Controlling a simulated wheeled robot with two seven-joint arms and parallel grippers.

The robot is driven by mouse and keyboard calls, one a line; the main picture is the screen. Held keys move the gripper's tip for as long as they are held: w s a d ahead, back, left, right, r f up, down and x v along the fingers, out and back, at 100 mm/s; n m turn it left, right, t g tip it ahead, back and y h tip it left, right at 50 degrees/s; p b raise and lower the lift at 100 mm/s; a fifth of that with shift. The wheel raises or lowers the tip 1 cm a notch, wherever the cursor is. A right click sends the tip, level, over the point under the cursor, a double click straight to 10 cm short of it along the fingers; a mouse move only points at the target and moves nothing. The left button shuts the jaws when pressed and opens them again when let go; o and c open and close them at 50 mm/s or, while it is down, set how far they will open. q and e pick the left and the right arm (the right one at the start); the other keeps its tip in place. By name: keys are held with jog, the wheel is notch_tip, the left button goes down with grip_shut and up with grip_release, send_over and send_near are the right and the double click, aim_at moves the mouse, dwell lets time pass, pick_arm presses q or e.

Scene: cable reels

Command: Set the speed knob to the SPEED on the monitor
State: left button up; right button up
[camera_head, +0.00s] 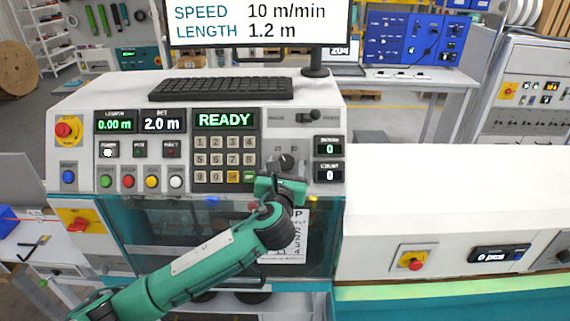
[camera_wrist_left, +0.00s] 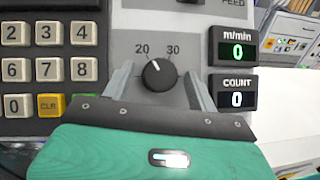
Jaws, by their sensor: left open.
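The monitor (camera_head: 258,24) at the top of the head view reads SPEED 10 m/min and LENGTH 1.2 m. The black speed knob (camera_head: 287,161) sits on the panel right of the keypad. In the left wrist view the knob (camera_wrist_left: 159,74) has a white pointer aimed up and left, between its top and the 20 mark; a 30 mark is at its upper right. My left gripper (camera_wrist_left: 160,88) is open, its fingers on either side of the knob, with gaps visible. In the head view the gripper (camera_head: 280,182) is just below the knob. My right gripper is not seen.
The m/min display (camera_wrist_left: 236,48) and the count display (camera_wrist_left: 236,91) both read 0. The keypad (camera_head: 225,158) is left of the knob. READY (camera_head: 224,120) shows above it, and the set display (camera_head: 163,122) reads 2.0 m. A keyboard (camera_head: 220,88) lies on top of the console.

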pick_arm(q)
jog(key=c, duration=0.9)
jog(key=shift+c, duration=0.5)
jog(key=shift+f+n, duration=0.1)
jog(key=shift+n, duration=0.2)
jog(key=n+y, duration=0.1)
jog(key=n+y+b, duration=0.1)
jog(key=n, duration=0.1)
jog(key=shift+d+y, duration=0.2)
jog(key=shift+y, duration=0.1)
jog(key=n+y+b, duration=0.1)
jog(key=n+y, duration=0.1)
jog(key=n, duration=0.2)
jog(key=shift+d, duration=0.15)
jog(key=n+g+y, duration=0.1)
jog(key=n, duration=0.2)
jog(key=n+y, duration=0.2)
jog(key=shift+d+n+g+b, duration=0.15)
jog(key=shift+n+g+b, duration=0.2)
jog(key=shift+n+g, duration=0.05)
jog(key=shift+r+n+g+y, duration=0.2)
jog(key=shift+n+g+y, duration=0.4)
jog(key=shift+n+y, duration=0.5)
jog(key=shift+w+n, duration=0.1)
jog(key=shift+n, duration=0.3)
